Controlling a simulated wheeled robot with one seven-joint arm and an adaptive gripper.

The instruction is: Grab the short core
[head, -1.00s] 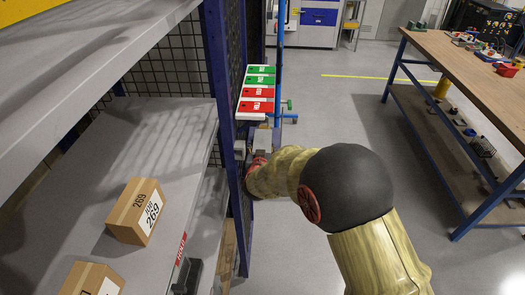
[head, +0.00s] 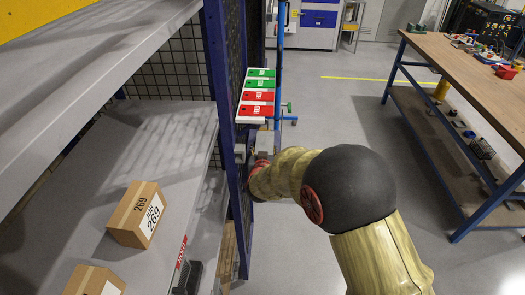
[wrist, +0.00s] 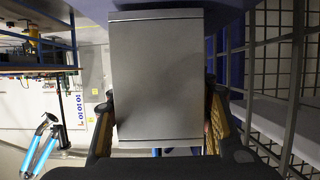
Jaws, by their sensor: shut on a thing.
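A plain grey block, which I take to be the short core (wrist: 157,75), fills the middle of the wrist view. My gripper (wrist: 160,112) has a finger against each side of it and is shut on it. In the head view, the grey core (head: 265,142) shows small at the end of my arm, below the red and green labelled plates. My gripper (head: 254,155) is partly hidden there behind my wrist and beside the blue rack post. I cannot tell whether the core touches anything behind it.
Red and green plates (head: 256,95) lie on a rack just beyond my gripper. A blue post with mesh (head: 226,130) stands close on the left. Shelves with cardboard boxes (head: 138,213) are left. A workbench (head: 460,75) stands right, with clear floor between.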

